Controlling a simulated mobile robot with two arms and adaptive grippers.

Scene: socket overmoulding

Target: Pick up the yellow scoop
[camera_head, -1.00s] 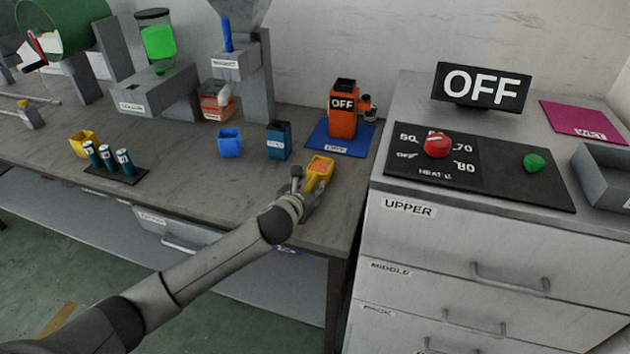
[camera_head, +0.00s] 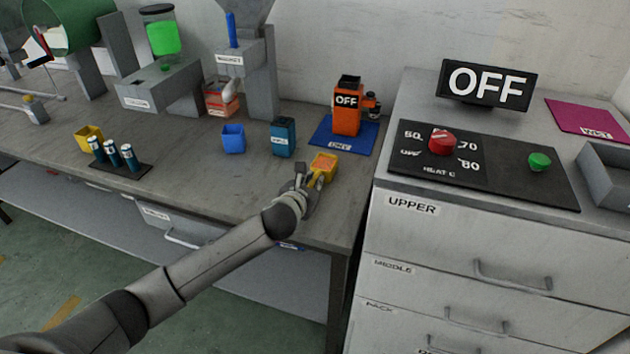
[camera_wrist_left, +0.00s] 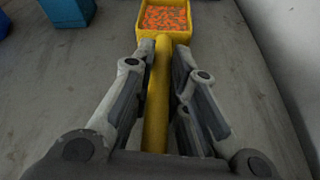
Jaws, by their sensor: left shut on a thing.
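The yellow scoop (camera_head: 326,163) is at the right end of the long workbench, its square bowl holding orange-red granules. In the left wrist view the scoop (camera_wrist_left: 161,33) points away from me, and its yellow handle runs back between my fingers. My left gripper (camera_head: 309,180) is shut on the handle; it also shows in the left wrist view (camera_wrist_left: 160,75), with fingers on both sides of the handle. I cannot tell whether the scoop touches the bench. My right gripper is not in view.
A teal container (camera_head: 283,138) and a blue cup (camera_head: 233,139) stand behind and left of the scoop. An orange container (camera_head: 347,112) stands on a blue mat (camera_head: 326,141). A drawer cabinet (camera_head: 480,235) with a heater panel rises at right.

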